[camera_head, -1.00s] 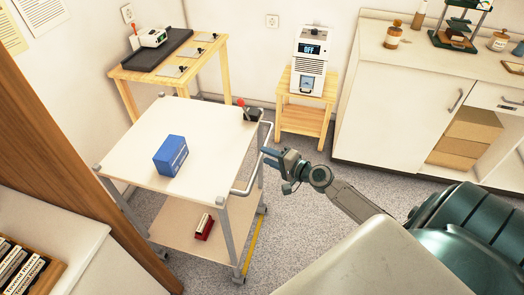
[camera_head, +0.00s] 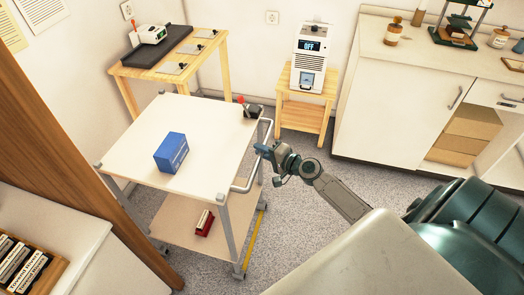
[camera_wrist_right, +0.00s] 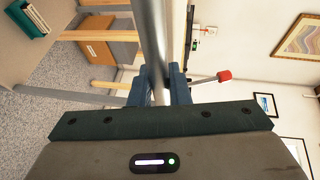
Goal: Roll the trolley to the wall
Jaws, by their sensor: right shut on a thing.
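The trolley (camera_head: 130,145) has a white top, grey posts, a lower shelf and castors. It stands left of centre in the head view. Its grey handle (camera_head: 243,188) runs along the right side. My right gripper (camera_head: 262,148) is shut on the handle bar, about midway along it. In the right wrist view the bar (camera_wrist_right: 150,35) runs between the blue fingers (camera_wrist_right: 160,85). The wall (camera_head: 248,45) is behind. My left gripper is not in view.
A wooden table (camera_head: 215,70) stands behind the trolley, and a wooden stand (camera_head: 303,115) with a white device at the back. A cabinet (camera_head: 390,110) is at right. A wooden panel (camera_head: 60,150) is close at left. A yellow strip (camera_head: 255,240) marks the grey floor.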

